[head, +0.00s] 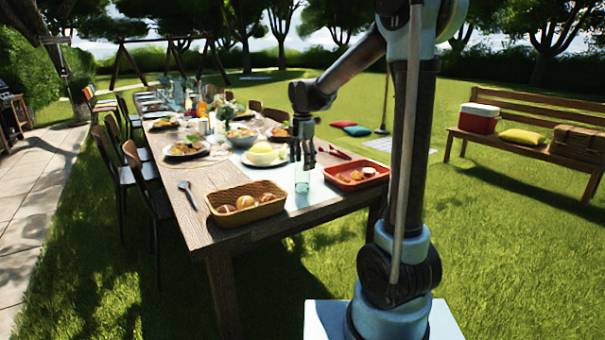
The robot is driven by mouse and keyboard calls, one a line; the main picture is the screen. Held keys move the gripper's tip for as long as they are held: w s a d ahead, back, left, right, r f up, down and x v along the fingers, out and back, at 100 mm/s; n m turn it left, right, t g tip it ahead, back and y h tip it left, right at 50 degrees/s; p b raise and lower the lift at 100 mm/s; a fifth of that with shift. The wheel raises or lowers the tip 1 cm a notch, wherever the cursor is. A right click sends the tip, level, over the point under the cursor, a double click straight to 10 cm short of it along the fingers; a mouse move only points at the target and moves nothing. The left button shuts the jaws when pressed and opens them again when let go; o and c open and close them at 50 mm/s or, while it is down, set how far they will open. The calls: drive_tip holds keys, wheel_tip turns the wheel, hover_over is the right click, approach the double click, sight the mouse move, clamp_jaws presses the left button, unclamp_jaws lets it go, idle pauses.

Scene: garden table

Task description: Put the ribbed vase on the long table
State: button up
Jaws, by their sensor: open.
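A pale green, clear glass vessel (302,181), which looks like the ribbed vase, stands upright near the front end of the long table (222,236). Its ribs are too small to make out. My gripper (303,160) is open, pointing down, directly at the top of the vessel. The fingers overlap its upper part in the head view, and I cannot tell whether they touch it. The vessel's base appears to rest on the tabletop.
A bread basket (246,203) is left of the vessel and a red tray (356,175) is right of it. Chairs (147,185) line the left side. A bench (543,123) with a cooler (479,118) stands right.

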wheel_tip(320, 180, up, 6)
drive_tip(key=s+d+f+m+t, duration=0.1)
drive_tip(key=s+d+f+m, duration=0.1)
drive_tip(key=s+d+m, duration=0.5)
drive_tip(key=s+d+f+m, duration=0.2)
drive_tip(key=s+d+m, duration=0.3)
drive_tip(key=s+d, duration=0.3)
drive_tip(key=s+d+f+m, duration=0.3)
drive_tip(key=s+f+m, duration=0.3)
drive_tip(key=s, duration=0.2)
drive_tip(key=s+d+f+m+t, duration=0.1)
drive_tip(key=s+d+f+m, duration=0.2)
drive_tip(key=s+f+m, duration=0.3)
drive_tip(key=s+f, duration=0.1)
drive_tip(key=s, duration=0.1)
drive_tip(key=shift+s+d+m, duration=0.3)
drive_tip(key=shift+s, duration=0.05)
drive_tip(key=shift+f, duration=0.1)
